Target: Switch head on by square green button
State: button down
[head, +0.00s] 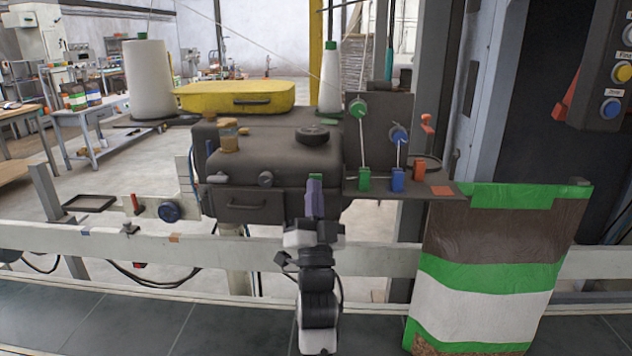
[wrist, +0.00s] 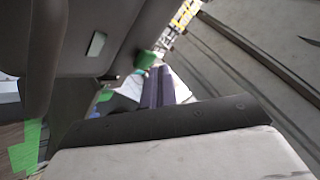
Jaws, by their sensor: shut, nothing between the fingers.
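The dark sewing head (head: 285,160) stands behind the pale rail in the head view. A small green button (head: 325,180) shows at its lower right front, partly hidden behind my fingers; its full outline is not visible. In the wrist view a green piece (wrist: 146,60), which looks like this button, lies just left of the fingertips. My gripper (head: 314,184) is shut and empty, its purple fingers pointing up at the front of the head. The fingers also show side by side in the wrist view (wrist: 159,70). I cannot tell whether they touch the button.
Green (head: 364,180) and blue (head: 397,180) blocks sit on a shelf to the right. A green, brown and white bag (head: 490,270) stands at right. A pale rail (head: 375,260) crosses in front of the head. A control box (head: 605,70) hangs at upper right.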

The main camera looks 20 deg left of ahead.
jog(key=shift+w+a, duration=0.15)
jog(key=shift+w, duration=0.35)
dwell(0.4)
jog(key=shift+s, duration=0.1)
jog(key=shift+s+d, duration=0.25)
jog(key=shift+s, duration=0.55)
jog(key=s+d+b, duration=0.1)
jog(key=s, duration=0.4)
jog(key=shift+s+d, duration=0.35)
jog(key=shift+s, duration=0.05)
